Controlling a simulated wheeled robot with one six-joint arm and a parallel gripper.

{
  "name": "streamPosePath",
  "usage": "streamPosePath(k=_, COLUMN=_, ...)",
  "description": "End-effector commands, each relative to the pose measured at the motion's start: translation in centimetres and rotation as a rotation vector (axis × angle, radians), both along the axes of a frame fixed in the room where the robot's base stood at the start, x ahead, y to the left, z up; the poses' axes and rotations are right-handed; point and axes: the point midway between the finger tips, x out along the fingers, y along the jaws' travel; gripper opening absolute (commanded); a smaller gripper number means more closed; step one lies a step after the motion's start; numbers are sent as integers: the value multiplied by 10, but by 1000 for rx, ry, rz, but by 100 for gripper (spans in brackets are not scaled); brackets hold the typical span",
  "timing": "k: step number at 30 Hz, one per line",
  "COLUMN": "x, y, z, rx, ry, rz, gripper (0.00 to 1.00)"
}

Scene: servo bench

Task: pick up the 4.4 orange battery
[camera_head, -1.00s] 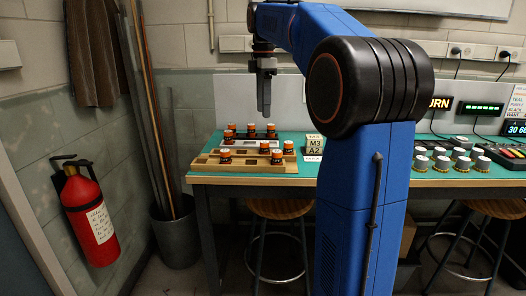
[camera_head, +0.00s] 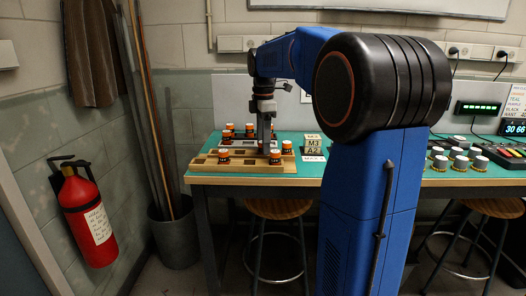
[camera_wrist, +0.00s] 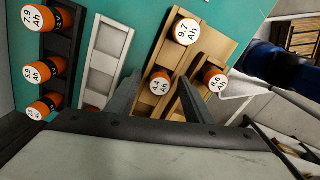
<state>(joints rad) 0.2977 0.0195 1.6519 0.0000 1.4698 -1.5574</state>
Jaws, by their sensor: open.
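The orange battery with a white top marked 4.4 Ah (camera_wrist: 158,84) stands in the wooden rack (camera_wrist: 196,62) in the wrist view. My gripper (camera_wrist: 160,77) is open, with one finger on each side of this battery in that view. I cannot tell whether either finger touches it. In the head view my gripper (camera_head: 265,148) points down over the wooden rack (camera_head: 243,166), and its fingers hide part of the batteries there.
An orange 9.7 battery (camera_wrist: 187,31) and an 8.6 battery (camera_wrist: 214,79) stand close by in the same rack. A white tray (camera_wrist: 107,52) and a dark rack with several batteries (camera_wrist: 58,68) lie to the left. Label blocks (camera_head: 313,145) stand to the right.

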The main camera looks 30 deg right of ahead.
Motion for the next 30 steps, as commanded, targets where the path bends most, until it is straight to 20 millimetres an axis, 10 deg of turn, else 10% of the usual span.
streamPosePath(k=10, x=0, y=0, z=-7, rx=0, ry=0, rz=0, gripper=47)
streamPosePath(k=16, x=0, y=0, z=-7, rx=0, ry=0, rz=0, gripper=0)
streamPosePath(k=30, x=1, y=0, z=14, rx=-1, ry=-2, rz=0, gripper=0)
